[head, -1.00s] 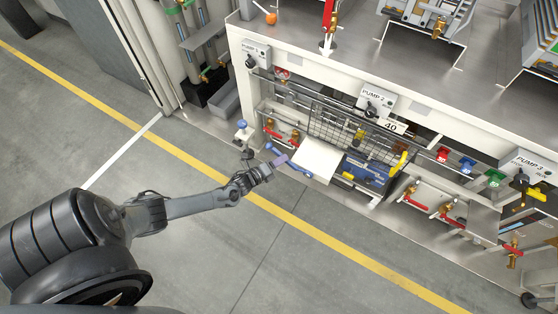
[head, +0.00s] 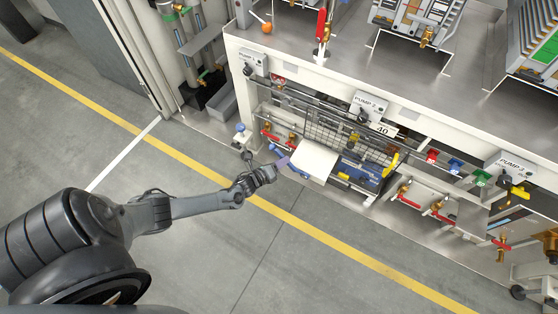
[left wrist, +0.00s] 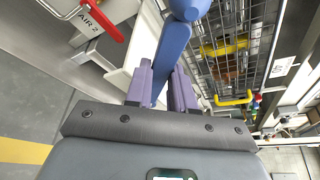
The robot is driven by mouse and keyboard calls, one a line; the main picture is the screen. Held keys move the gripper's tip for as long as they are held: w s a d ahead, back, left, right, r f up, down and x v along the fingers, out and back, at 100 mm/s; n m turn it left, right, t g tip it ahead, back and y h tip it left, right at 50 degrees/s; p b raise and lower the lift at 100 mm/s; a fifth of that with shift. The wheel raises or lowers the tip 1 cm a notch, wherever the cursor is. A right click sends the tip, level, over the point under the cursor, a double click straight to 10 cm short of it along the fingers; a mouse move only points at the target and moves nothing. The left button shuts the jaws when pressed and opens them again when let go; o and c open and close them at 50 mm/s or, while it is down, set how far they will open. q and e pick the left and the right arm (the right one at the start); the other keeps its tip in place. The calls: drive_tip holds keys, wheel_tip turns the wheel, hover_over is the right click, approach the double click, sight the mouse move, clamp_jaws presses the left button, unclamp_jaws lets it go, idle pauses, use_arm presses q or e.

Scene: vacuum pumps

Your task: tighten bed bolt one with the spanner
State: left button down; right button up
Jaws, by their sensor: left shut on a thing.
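My left gripper (head: 282,163) is at the lower front of the white pump bench, beside a white panel. In the left wrist view its two purple fingers (left wrist: 160,82) are shut on the handle of a blue tool (left wrist: 172,48), which looks like the spanner. The handle runs away from the fingers to a rounded blue end (left wrist: 188,8) at the top edge. In the head view the blue tool (head: 302,174) shows only in part beside the fingers. I cannot tell which part is bed bolt one, nor whether the tool touches it. My right gripper is not in view.
A wire mesh guard (head: 325,128) and a blue unit (head: 358,172) stand right of the gripper. Red-handled valves (head: 410,198) line the lower shelf. A blue-topped knob (head: 240,127) stands at the left. A red lever (left wrist: 97,18) is near the wrist. The grey floor (head: 200,260) in front is clear.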

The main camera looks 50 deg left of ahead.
use_arm(q)
drive_tip(key=shift+w+d+r, duration=0.15)
drive_tip(key=shift+w+r, duration=0.1)
drive_tip(key=shift+r, duration=0.05)
